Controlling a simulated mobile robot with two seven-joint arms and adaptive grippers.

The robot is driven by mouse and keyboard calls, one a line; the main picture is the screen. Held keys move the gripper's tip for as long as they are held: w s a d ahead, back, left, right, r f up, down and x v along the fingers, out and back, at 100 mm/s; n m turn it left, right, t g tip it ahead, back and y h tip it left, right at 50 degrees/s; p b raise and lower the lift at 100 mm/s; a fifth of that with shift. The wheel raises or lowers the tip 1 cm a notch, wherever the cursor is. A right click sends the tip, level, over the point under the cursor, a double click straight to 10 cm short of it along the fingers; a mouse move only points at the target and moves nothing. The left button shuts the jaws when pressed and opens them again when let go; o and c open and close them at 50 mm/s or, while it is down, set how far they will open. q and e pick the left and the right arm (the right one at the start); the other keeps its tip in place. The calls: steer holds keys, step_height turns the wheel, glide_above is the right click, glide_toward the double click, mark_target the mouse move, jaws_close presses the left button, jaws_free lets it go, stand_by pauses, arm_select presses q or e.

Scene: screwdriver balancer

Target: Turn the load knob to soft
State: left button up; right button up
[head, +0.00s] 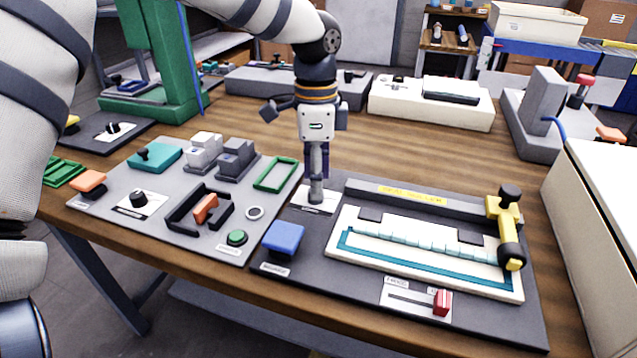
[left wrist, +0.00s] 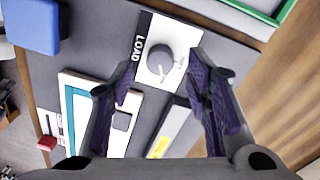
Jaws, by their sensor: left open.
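The load knob (left wrist: 158,59) is a round grey knob with a paler pointer, on a white plate (left wrist: 145,22) marked LOAD in the left wrist view. In the head view the plate (head: 327,204) lies at the back left corner of the dark balancer board (head: 345,297). My left gripper (head: 316,165) points down above the plate, and its body and fingers partly cover the knob. In the left wrist view its purple-padded fingers (left wrist: 164,80) are spread apart, with the knob between and just beyond the tips; contact cannot be told. No soft mark is readable. My right gripper is not in view.
The board also holds a blue block (head: 284,237), a red slider (head: 442,302), a white tray (head: 505,289) and a yellow-and-black handle (head: 506,225). A grey panel (head: 105,215) with another black knob (head: 138,198) and a green frame (head: 276,174) stands close on the left.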

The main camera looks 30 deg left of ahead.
arm_select(q)
steer(key=shift+f, duration=1.1)
jaws_close()
steer(key=shift+r+n+p, duration=0.25)
steer(key=shift+n+p, duration=0.25)
steer(key=shift+n, duration=0.6)
steer(key=n+p, duration=0.1)
steer(key=n, duration=0.1)
steer(key=shift+n, duration=0.4)
steer(key=n, duration=0.2)
steer(key=shift+f+n, duration=0.2)
steer(key=shift+n, duration=0.1)
steer(key=shift+a+n+t, duration=0.1)
steer(key=shift+n+t, duration=0.2)
steer(key=shift+n, duration=1.9)
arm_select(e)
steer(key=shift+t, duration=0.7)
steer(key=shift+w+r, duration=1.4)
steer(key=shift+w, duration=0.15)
arm_select(q)
steer(key=shift+f, duration=0.1)
